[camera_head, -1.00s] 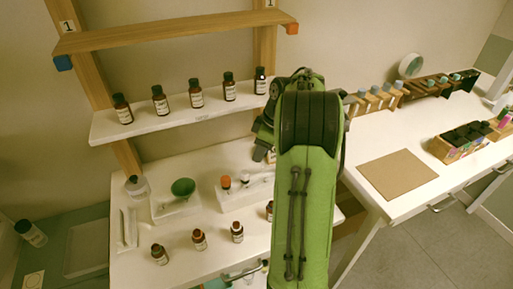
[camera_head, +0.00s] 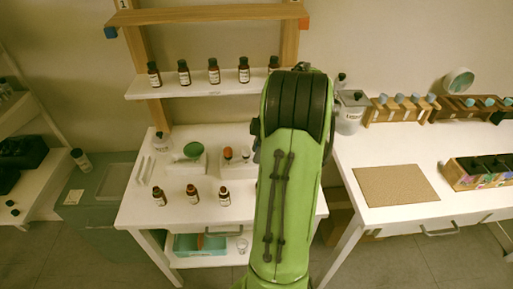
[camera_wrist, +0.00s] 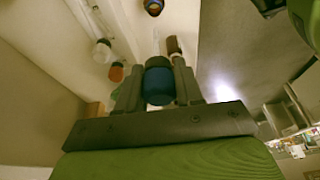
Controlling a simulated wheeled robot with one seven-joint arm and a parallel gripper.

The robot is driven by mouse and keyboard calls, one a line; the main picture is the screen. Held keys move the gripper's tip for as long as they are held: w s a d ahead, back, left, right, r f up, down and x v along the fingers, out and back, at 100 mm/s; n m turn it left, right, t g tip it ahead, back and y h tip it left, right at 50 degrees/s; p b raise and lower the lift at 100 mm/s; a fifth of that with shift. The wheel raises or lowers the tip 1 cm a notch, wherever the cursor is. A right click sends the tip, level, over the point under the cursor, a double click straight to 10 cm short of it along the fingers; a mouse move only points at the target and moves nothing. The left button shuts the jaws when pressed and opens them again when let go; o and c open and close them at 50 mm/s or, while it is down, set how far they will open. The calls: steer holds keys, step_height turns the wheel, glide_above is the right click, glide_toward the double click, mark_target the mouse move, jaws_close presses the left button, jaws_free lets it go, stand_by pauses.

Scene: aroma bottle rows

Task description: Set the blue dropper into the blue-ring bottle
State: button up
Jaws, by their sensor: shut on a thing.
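My gripper (camera_wrist: 158,88) is shut on the blue dropper (camera_wrist: 158,80), which sits between its fingers in the wrist view. The arm hides both in the head view. Three brown bottles stand in a front row on the white table in the head view: left (camera_head: 159,197), middle (camera_head: 193,195) and right (camera_head: 224,197). Their ring colours are too small to tell.
A white block holds an orange-topped dropper (camera_head: 228,153). Several brown bottles stand on the white shelf (camera_head: 190,90) above. A second table with a brown mat (camera_head: 395,185) is at right.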

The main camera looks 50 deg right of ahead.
steer(key=shift+s, duration=0.1)
steer(key=shift+f+b, duration=1.8)
steer(key=shift+f, duration=0.2)
steer(key=shift+f, duration=0.3)
steer(key=shift+f+b, duration=2.1)
steer(key=shift+f, duration=0.05)
steer(key=shift+f+b, duration=1.25)
steer(key=shift+f, duration=0.2)
steer(key=o, duration=0.7)
steer(key=shift+r, duration=0.1)
